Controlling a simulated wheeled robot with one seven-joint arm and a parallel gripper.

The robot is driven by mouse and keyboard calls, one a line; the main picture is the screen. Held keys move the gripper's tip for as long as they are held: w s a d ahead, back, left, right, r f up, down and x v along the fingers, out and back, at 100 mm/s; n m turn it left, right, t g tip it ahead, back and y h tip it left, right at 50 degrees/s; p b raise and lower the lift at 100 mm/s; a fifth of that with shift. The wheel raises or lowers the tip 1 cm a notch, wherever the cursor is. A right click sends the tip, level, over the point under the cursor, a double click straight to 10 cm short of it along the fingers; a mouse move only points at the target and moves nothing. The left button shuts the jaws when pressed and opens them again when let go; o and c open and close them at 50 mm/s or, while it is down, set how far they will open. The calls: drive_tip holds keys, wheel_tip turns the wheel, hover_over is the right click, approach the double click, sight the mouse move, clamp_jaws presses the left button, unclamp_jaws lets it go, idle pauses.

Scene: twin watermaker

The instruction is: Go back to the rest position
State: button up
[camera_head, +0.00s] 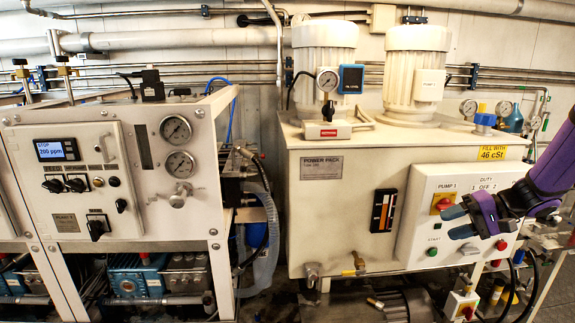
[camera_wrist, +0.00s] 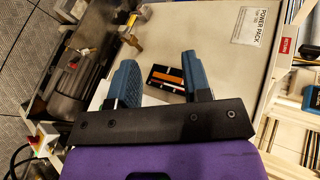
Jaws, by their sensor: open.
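My gripper (camera_head: 460,221) is at the right in the head view, in front of the power pack's pump control panel (camera_head: 418,215). Its two blue fingers are apart with nothing between them. In the wrist view my gripper (camera_wrist: 162,80) shows the same open fingers, with the dark level gauge (camera_wrist: 168,77) of the power pack behind the gap. The fingers hide part of the panel. I cannot tell from these frames whether they touch it. The power pack (camera_head: 335,215) is a cream cabinet with two white motors on top.
A watermaker panel (camera_head: 82,185) with a display and gauges stands at the left. Hoses (camera_head: 265,240) hang between it and the power pack. A motor (camera_wrist: 75,75) and a pipe fitting (camera_wrist: 131,40) sit low by the cabinet. Pipes run along the back wall.

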drive_tip(key=s+a+r+n+h, duration=0.1)
drive_tip(key=s+a+r+h, duration=0.2)
drive_tip(key=s, duration=0.5)
drive_tip(key=s+a+r+n+t+h, duration=0.1)
drive_tip(key=s+a+r+h, duration=0.2)
drive_tip(key=s+r, duration=0.5)
drive_tip(key=s+a+r+n+t+h, duration=0.1)
drive_tip(key=s+r+h, duration=0.4)
drive_tip(key=s, duration=0.5)
drive_tip(key=shift+s+a+r+n+h, duration=0.25)
drive_tip(key=shift+a+n, duration=0.25)
drive_tip(key=shift+a, duration=0.55)
drive_tip(key=shift+f, duration=0.1)
